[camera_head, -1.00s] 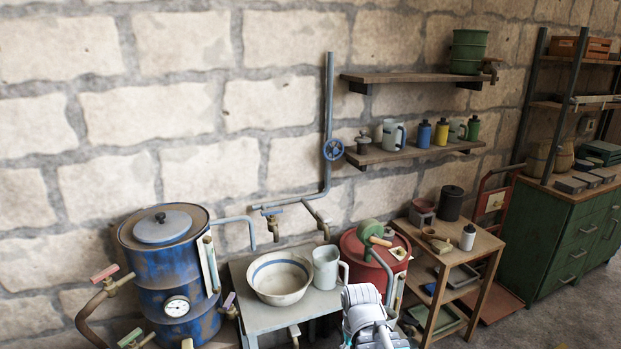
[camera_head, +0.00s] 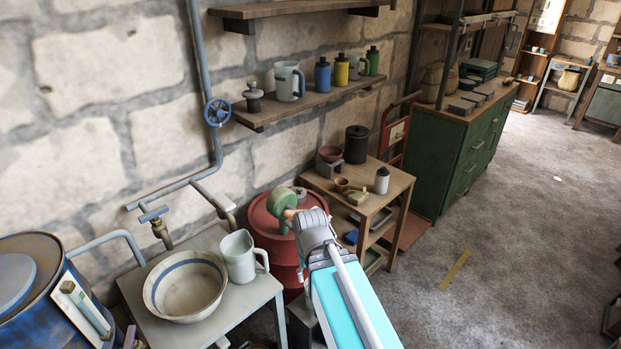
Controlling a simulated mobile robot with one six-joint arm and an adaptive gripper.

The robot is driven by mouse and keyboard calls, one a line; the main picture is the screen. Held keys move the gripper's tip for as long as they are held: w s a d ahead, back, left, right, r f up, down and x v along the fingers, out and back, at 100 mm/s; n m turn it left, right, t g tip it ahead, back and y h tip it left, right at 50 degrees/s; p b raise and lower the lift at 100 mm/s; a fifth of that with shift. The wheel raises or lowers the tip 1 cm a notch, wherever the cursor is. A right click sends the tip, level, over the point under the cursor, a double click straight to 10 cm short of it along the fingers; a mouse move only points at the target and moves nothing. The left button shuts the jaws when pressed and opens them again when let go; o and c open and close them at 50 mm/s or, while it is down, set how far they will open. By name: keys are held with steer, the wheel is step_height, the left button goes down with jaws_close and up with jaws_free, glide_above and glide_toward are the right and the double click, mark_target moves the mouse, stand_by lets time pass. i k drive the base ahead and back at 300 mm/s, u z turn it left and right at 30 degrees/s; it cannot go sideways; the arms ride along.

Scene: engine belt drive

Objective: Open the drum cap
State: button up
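The red drum (camera_head: 266,225) stands in the middle, right of the small table. A green rounded fitting (camera_head: 280,203) with a short brown handle (camera_head: 290,214) sits over its top. I cannot tell for sure which part is the drum cap. My gripper (camera_head: 311,222) is at the drum's right side, overlapping the brown handle's end in the picture. Its fingers are hidden behind its grey body, so I cannot tell whether it touches or holds anything. A blue drum (camera_head: 68,300) with a grey-blue lid (camera_head: 14,282) is partly in view at the left edge.
A small table (camera_head: 209,333) holds a bowl (camera_head: 187,287) and a mug (camera_head: 239,256) left of the red drum. A wooden stand (camera_head: 385,182) with pots is close behind on the right. A wall shelf (camera_head: 300,104) hangs above.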

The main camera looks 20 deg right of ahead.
mark_target(301, 193)
steer(key=z, duration=0.15)
steer(key=i, duration=0.95)
steer(key=z, duration=0.1)
